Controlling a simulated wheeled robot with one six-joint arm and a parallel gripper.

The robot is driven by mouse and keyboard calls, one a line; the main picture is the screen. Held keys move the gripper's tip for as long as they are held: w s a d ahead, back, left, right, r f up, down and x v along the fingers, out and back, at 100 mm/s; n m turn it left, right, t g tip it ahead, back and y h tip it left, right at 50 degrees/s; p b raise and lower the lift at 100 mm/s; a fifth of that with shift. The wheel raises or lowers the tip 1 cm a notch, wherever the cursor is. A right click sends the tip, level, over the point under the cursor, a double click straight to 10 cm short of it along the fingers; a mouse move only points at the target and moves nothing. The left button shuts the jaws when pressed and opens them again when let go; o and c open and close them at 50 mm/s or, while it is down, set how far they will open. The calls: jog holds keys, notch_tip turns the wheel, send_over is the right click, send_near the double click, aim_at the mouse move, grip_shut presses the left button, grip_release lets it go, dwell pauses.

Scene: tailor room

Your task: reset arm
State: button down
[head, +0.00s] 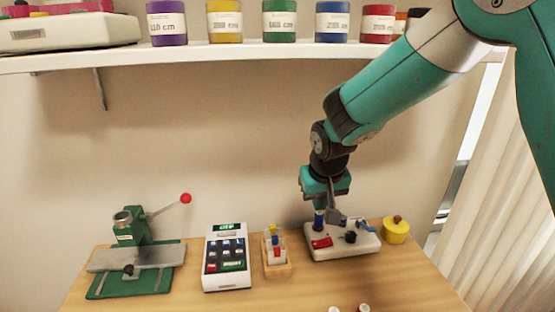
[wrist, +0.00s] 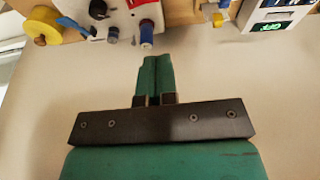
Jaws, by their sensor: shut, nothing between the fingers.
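My teal arm reaches down from the upper right in the head view. My gripper (head: 336,215) hangs just above the back of a white control box (head: 340,252) with a red switch, a black knob and blue parts. In the wrist view my gripper (wrist: 157,62) shows its two green fingers pressed together with nothing between them. The white box (wrist: 122,18) lies beyond the fingertips there, with a blue knob (wrist: 147,33) close to them. I cannot tell whether the gripper touches the box.
A yellow round container (head: 396,232) stands right of the box. Left are a small wooden rack (head: 277,270), a white keypad device (head: 228,257) and a green press (head: 130,255) with a red-tipped lever. A shelf (head: 230,50) with several labelled spools hangs above.

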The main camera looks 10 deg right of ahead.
jog(key=s+a+r+n+g+y, duration=0.1)
jog(key=s+r, duration=0.4)
jog(key=s, duration=0.9)
jog(key=s+a+r+n+g+y, duration=0.1)
jog(key=s+r+n, duration=0.4)
jog(key=s, duration=0.9)
jog(key=shift+a+r+n+g+y, duration=0.4)
jog(key=shift+g+y, duration=0.2)
jog(key=shift+y, duration=0.6)
